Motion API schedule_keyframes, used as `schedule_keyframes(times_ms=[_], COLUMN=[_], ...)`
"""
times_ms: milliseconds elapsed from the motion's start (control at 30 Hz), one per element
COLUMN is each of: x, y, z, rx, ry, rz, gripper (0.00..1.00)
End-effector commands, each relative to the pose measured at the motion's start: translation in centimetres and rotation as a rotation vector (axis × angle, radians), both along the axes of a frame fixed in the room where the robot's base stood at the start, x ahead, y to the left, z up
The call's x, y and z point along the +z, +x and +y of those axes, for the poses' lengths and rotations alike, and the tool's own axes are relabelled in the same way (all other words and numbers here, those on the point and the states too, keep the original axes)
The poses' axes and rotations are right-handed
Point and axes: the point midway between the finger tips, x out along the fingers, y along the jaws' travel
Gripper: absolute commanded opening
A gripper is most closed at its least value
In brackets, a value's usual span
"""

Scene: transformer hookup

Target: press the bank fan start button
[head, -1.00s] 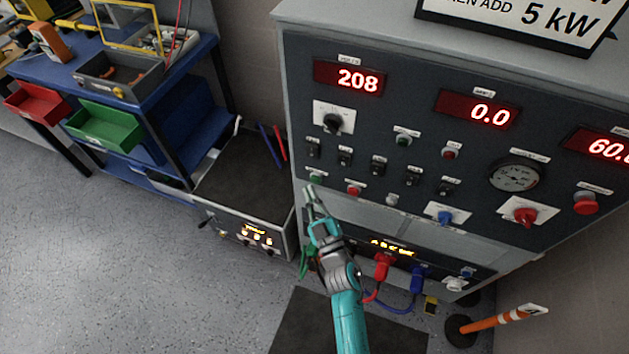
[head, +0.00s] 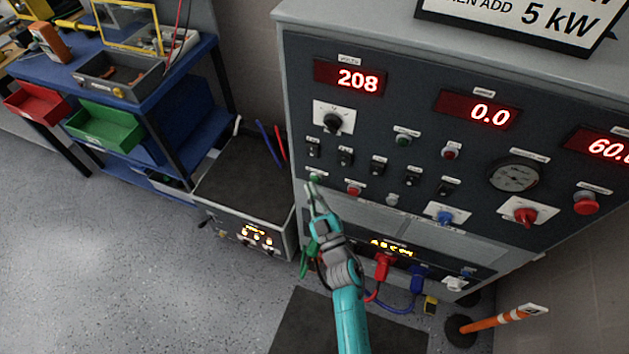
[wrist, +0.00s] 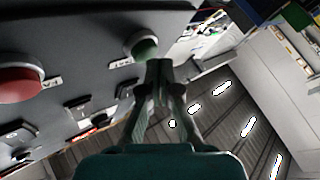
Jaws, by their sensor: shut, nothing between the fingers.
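The grey cabinet's dark panel (head: 330,215) carries a green button (head: 315,177) at its lower left, which I take to be the fan start button; its label is too small to read. In the wrist view the green button (wrist: 141,45) sits just beyond my fingertips. My gripper (head: 314,187) is shut and empty, its tips right at or just below the green button in the head view. I cannot tell whether the tips touch it. A red button (head: 354,188) sits to its right, and shows at the left in the wrist view (wrist: 18,85).
Several black switches (head: 345,157) sit just above the green button. Red and blue plugs (head: 383,262) with cables stick out below my gripper. A low dark-topped box (head: 243,185) stands left of the cabinet, and a blue workbench (head: 190,75) beyond it.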

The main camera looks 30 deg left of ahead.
Motion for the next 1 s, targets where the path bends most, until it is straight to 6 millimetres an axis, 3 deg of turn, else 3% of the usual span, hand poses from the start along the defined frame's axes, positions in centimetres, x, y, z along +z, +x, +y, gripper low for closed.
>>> schedule_keyframes(times_ms=[633, 1000], x=[-0.02, 0.03], y=[0.66, -0.14], z=[0.16, -0.01], rx=[0.0, 0.0], ry=[0.0, 0.001], rz=[0.0, -0.001], gripper=[0.0, 0.0])
